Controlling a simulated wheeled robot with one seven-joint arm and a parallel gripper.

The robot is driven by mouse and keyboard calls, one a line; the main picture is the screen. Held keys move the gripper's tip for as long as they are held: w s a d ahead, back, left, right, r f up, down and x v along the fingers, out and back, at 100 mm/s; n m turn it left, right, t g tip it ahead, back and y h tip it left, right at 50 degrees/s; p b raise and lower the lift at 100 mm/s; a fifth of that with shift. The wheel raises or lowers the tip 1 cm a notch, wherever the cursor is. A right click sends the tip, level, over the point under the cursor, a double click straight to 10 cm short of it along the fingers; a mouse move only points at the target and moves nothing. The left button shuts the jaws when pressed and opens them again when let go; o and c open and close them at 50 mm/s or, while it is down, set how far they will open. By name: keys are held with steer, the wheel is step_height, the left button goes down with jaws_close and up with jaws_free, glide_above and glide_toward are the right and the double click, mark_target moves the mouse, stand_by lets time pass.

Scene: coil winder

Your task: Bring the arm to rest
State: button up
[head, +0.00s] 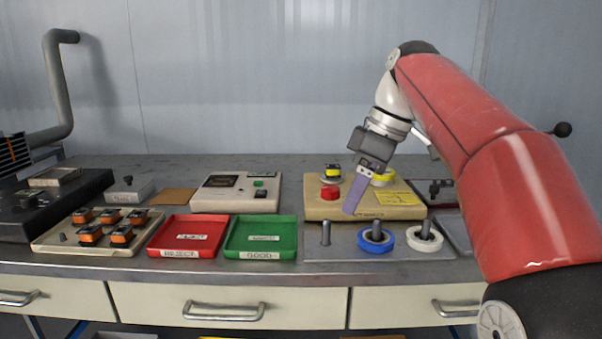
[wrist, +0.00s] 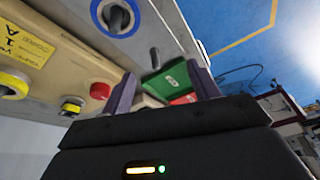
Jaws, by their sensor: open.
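My arm is the red arm reaching in from the right in the head view. My gripper (head: 357,197) hangs over the front of the beige winder base, its purple fingers pointing down. In the wrist view my gripper (wrist: 163,88) shows two purple fingers spread apart with nothing between them. The green tray (wrist: 166,80) shows beyond the fingers in that view. Whether the fingertips touch the winder base cannot be told.
The winder base (head: 318,208) carries a red button (head: 330,192) and a yellow label. In front are a bare peg (head: 326,233), a blue ring (head: 375,247) and a white ring (head: 424,245). The red tray (head: 186,236) and green tray (head: 261,250) are empty.

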steer(key=s+d+f+m+t+h, duration=0.2)
steer(key=s+f+m, duration=0.4)
steer(key=s+f, duration=0.4)
steer(key=s+d+f+m+t+h, duration=0.1)
steer(key=s+d+f+m+t, duration=0.1)
steer(key=s+f+m, duration=0.5)
steer(key=s+d+f, duration=0.1)
steer(key=s+f, duration=0.2)
steer(key=f, duration=0.2)
steer(key=shift+s+d+m+t+h, duration=0.3)
steer(key=shift+s+d+t+h, duration=0.05)
steer(key=shift+d+t+h, duration=0.05)
